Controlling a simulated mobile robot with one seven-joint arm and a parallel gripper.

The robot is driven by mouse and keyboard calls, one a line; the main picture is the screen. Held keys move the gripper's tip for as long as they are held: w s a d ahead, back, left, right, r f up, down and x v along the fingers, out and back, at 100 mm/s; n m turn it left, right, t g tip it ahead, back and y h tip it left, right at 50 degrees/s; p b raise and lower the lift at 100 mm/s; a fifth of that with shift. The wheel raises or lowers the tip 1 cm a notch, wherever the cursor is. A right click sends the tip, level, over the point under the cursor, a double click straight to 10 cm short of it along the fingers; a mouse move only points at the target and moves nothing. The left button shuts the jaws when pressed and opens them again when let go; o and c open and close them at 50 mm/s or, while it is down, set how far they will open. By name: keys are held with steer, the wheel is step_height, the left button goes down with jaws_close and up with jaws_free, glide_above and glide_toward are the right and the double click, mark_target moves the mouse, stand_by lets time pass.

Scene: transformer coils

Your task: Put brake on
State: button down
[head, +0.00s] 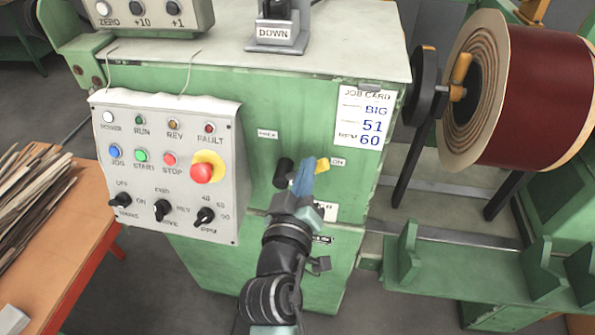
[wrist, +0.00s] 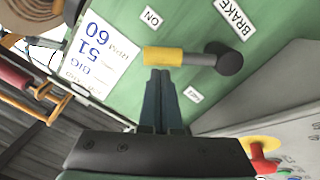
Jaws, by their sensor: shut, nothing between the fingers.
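The brake lever has a black hub (head: 283,172) and a yellow grip (head: 322,165) on the green cabinet front. In the head view the grip points right, close beside the ON label (head: 338,162); my fingers partly hide the shaft. In the wrist view the yellow grip (wrist: 163,57) points left, between the ON label (wrist: 151,17) and a small, unreadable label (wrist: 192,95). The BRAKE label (wrist: 232,17) is near the hub. My gripper (wrist: 160,72) is shut and empty, its fingertips at the grip's side away from ON, touching or nearly so.
A control panel (head: 168,165) with a red stop button (head: 201,172) juts out left of the lever. The job card (head: 359,118) is above right. A dark red coil (head: 535,95) hangs at right. A table with strips (head: 40,265) stands at left.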

steer(key=shift+s+d+f+m+b, duration=0.1)
steer(key=shift+d+f+m+b, duration=0.25)
steer(key=shift+m, duration=0.35)
